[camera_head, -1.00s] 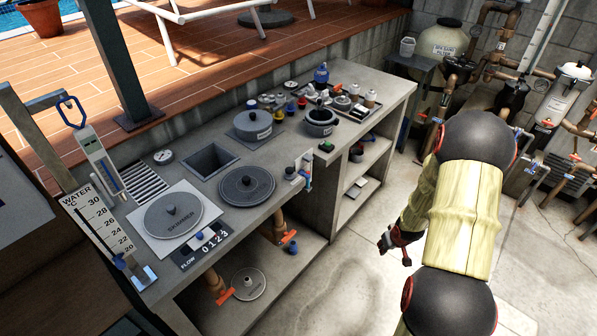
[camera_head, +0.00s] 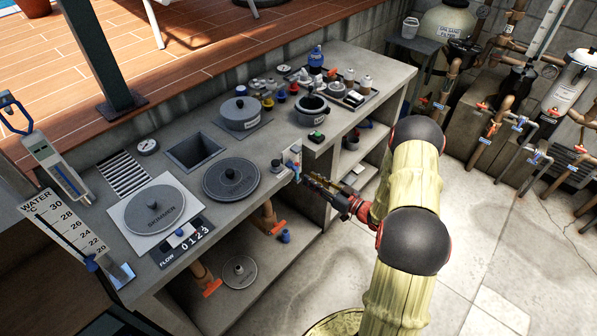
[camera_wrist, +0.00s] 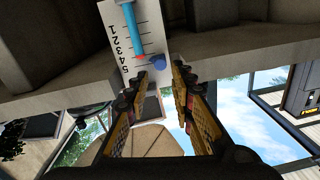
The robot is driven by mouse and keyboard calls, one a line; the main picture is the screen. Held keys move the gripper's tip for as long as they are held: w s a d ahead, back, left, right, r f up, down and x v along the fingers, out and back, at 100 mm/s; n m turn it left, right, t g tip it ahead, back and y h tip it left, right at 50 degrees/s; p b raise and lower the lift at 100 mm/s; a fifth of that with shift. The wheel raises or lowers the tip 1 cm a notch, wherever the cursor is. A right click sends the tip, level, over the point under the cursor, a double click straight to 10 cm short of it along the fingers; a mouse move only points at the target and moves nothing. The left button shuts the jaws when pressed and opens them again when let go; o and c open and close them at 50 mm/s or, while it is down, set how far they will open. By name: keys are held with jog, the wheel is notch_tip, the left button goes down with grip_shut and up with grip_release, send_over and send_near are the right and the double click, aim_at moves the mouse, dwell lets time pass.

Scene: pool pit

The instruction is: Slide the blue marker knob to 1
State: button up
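A white gauge plate (camera_head: 291,159) stands at the front edge of the bench, and a blue part shows low on it. In the wrist view the plate (camera_wrist: 118,42) appears upside down, with numbers 1 to 5 and a blue tube (camera_wrist: 133,28). The blue marker knob (camera_wrist: 157,63) is at the high-number end, around 4 to 5; its exact reading is unclear. My gripper (camera_head: 307,180) is right at the gauge. In the wrist view its fingers (camera_wrist: 162,74) are apart, one on each side of the knob, without clear contact.
The bench's front edge (camera_head: 234,217) and lower shelf (camera_head: 270,262) lie close to the arm. Pots, a skimmer lid (camera_head: 154,208) and a FLOW slider plate (camera_head: 181,241) are on the bench. A water thermometer scale (camera_head: 66,222) stands at left. The floor at right is clear.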

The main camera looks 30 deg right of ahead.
aim_at(297, 170)
jog(key=b+x, duration=0.1)
jog(key=x, duration=0.6)
jog(key=shift+c, duration=0.7)
jog(key=c, duration=0.4)
jog(key=shift+f, duration=0.1)
grip_shut()
